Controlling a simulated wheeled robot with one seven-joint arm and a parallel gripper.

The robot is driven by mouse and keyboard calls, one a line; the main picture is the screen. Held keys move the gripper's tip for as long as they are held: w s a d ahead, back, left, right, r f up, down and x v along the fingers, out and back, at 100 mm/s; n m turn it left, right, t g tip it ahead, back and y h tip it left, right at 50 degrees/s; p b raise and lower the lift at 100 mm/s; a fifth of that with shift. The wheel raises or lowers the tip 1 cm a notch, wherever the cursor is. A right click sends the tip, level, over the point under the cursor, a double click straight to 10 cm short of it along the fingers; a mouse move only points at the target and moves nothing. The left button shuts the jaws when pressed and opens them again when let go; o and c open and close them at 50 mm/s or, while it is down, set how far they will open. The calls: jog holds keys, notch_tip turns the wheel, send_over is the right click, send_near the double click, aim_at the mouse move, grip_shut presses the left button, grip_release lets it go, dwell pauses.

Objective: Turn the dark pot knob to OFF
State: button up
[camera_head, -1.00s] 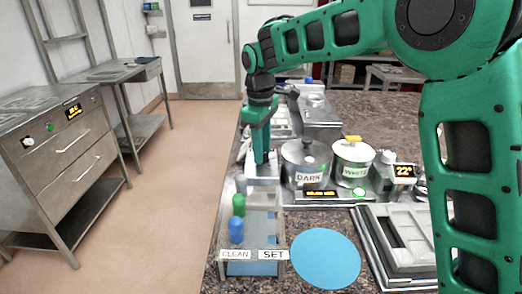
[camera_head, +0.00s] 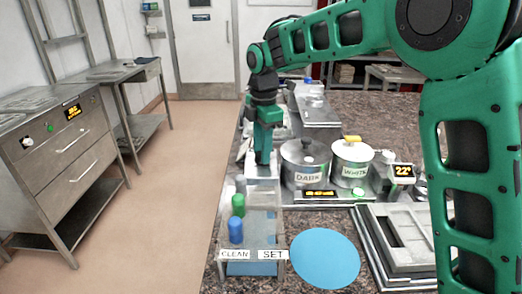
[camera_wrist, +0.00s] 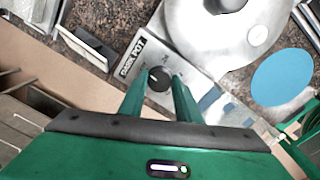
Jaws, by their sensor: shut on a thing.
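The dark pot knob (camera_wrist: 159,79) is a small black round knob with a light pointer mark, on a metal panel beside a "DARK POT" label (camera_wrist: 131,58). My gripper (camera_wrist: 160,86) has its two green fingers on either side of the knob, shut on it. In the head view my gripper (camera_head: 263,160) points down just left of the dark pot (camera_head: 306,165), a steel pot labelled DARK. The knob is hidden there. The markings around the knob are too small and partly covered to read.
The white pot (camera_head: 351,163) with a yellow lid handle stands right of the dark pot. A display (camera_head: 403,171) reads about 22°. A blue disc (camera_head: 325,259) lies on the counter.

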jog(key=shift+w+d+r+n, duration=0.2)
jog(key=shift+w+n, duration=0.1)
jog(key=shift+n, duration=0.3)
jog(key=o, duration=0.9)
jog(key=shift+f, duration=0.1)
jog(key=shift+o, duration=0.8)
jog(key=shift+s+a, duration=0.1)
jog(key=shift+n, duration=0.3)
notch_tip(320, 180, up, 11)
jog(key=shift+d+f, duration=0.15)
jog(key=shift+d, duration=0.05)
jog(key=shift+s, duration=0.25)
